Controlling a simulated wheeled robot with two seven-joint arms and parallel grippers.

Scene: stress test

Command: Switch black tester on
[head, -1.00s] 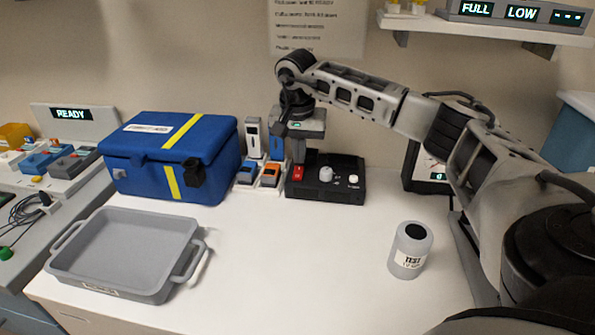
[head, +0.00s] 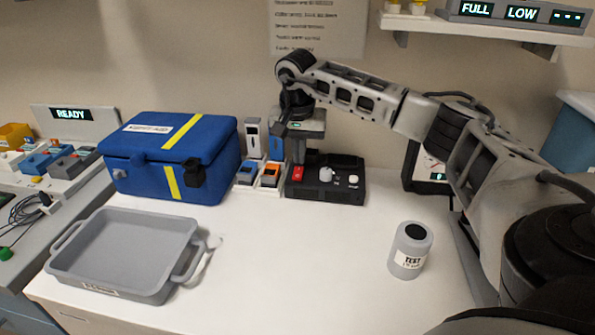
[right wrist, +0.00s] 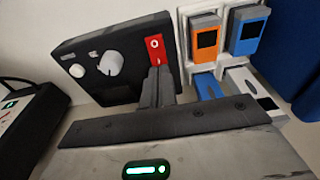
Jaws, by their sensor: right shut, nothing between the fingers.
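The black tester (head: 330,189) stands on the white bench near the wall, with a red rocker switch (head: 298,172) at its left end and two pale knobs. The right wrist view also shows the tester (right wrist: 125,85), with the red switch (right wrist: 154,48) bearing white marks. My right gripper (head: 299,161) points down over the switch end. In the right wrist view its shut, empty fingers (right wrist: 158,72) overlap the lower part of the switch; I cannot tell whether they touch it. Part of the switch is hidden behind them. My left gripper is not in view.
Orange and blue meters (head: 269,175) stand close left of the tester, beside a blue case (head: 150,170). A grey tray (head: 120,285) lies front left, a grey bottle (head: 410,250) front right. A dial instrument (head: 430,170) is right of the tester. The bench's middle is clear.

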